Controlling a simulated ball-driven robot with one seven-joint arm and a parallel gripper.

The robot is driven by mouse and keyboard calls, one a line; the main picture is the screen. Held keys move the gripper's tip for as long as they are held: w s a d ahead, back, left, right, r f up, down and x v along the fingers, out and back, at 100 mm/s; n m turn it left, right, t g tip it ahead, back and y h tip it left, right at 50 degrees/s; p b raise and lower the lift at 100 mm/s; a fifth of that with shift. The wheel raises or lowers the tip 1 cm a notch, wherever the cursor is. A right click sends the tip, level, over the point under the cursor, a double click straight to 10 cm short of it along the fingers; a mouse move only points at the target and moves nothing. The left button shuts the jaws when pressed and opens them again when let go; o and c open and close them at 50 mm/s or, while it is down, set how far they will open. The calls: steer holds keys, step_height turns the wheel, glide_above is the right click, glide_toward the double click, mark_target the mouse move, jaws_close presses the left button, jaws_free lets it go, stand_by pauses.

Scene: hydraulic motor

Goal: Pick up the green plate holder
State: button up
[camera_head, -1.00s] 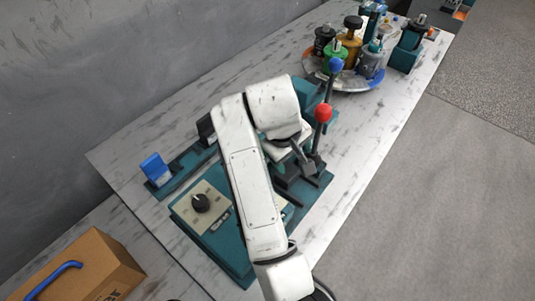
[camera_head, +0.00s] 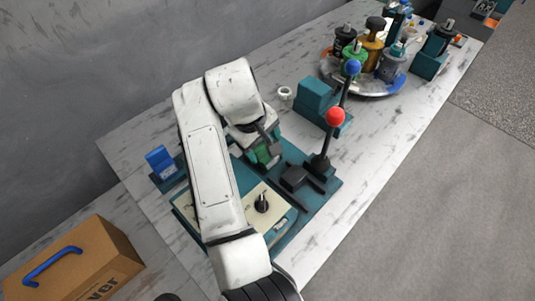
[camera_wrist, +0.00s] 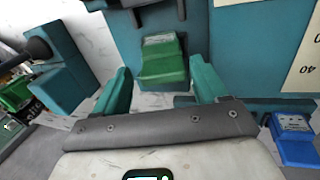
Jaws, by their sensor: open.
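In the wrist view, a green block (camera_wrist: 162,60), which looks like the green plate holder, sits against a teal surface ahead of my gripper. My gripper (camera_wrist: 160,84) is open, with its two green fingers apart and nothing between their tips. The block lies beyond the fingertips, roughly in line with the gap. In the head view, my gripper (camera_head: 262,150) is low over the teal machine base (camera_head: 318,205), left of the lever. My arm and wrist hide much of this spot, so the block cannot be told apart from my green fingers there.
A lever with a red knob (camera_head: 335,117) and another with a blue knob (camera_head: 353,67) stand upright nearby. A teal block (camera_head: 316,95) and white ring (camera_head: 285,93) lie behind. A round tray (camera_head: 375,88) holds several pots. A blue part (camera_head: 160,160) stands left.

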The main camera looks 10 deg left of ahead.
mark_target(267, 155)
steer(key=x, duration=0.4)
steer(key=shift+a+f, duration=0.1)
steer(key=shift+f, duration=0.05)
steer(key=c, duration=0.9)
